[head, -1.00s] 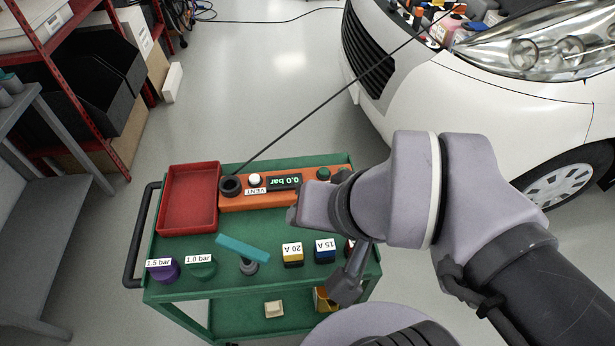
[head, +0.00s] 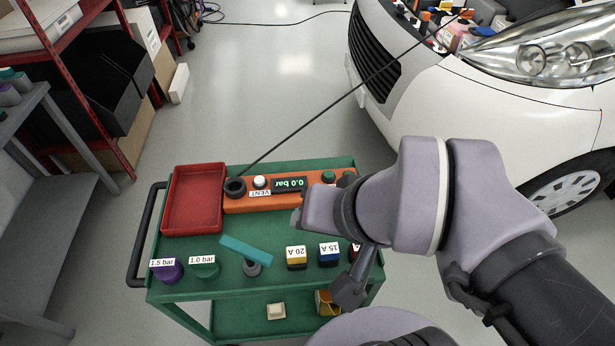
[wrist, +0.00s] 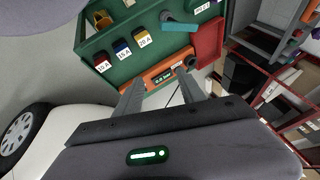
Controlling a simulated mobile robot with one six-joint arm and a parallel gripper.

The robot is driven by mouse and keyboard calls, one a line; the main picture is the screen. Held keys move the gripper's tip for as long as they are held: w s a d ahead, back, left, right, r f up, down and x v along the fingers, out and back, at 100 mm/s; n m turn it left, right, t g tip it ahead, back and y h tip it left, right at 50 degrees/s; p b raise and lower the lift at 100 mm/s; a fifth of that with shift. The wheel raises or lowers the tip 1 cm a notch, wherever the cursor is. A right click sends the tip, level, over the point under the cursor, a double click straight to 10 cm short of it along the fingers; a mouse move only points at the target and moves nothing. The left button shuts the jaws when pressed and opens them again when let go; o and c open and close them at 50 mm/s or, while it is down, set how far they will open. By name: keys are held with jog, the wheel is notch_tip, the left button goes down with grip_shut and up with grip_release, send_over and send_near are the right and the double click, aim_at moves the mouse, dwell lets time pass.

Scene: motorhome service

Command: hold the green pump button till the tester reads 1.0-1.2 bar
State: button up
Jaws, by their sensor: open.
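The orange tester (head: 260,199) lies along the back of the green cart. Its display (head: 289,184) reads 0.0 bar. A white button (head: 259,181) with a VENT label is left of the display. The green pump button (head: 328,177) is at the tester's right end, close behind my gripper in the head view. My gripper (wrist: 160,82) is open and empty; in the wrist view its two fingers point towards the tester, which shows between and beyond their tips. I cannot make out the green button clearly in the wrist view. No finger visibly touches the tester.
A black hose rises from the tester's left end to the white vehicle (head: 460,100). A red tray (head: 193,225) is left of the tester. Purple and green caps, a teal-handled tool (head: 246,248) and several fuses stand at the cart's front. A red shelf is at left.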

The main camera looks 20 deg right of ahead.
jog(key=shift+c, duration=0.2)
dwell(0.6)
grip_shut()
dwell(1.5)
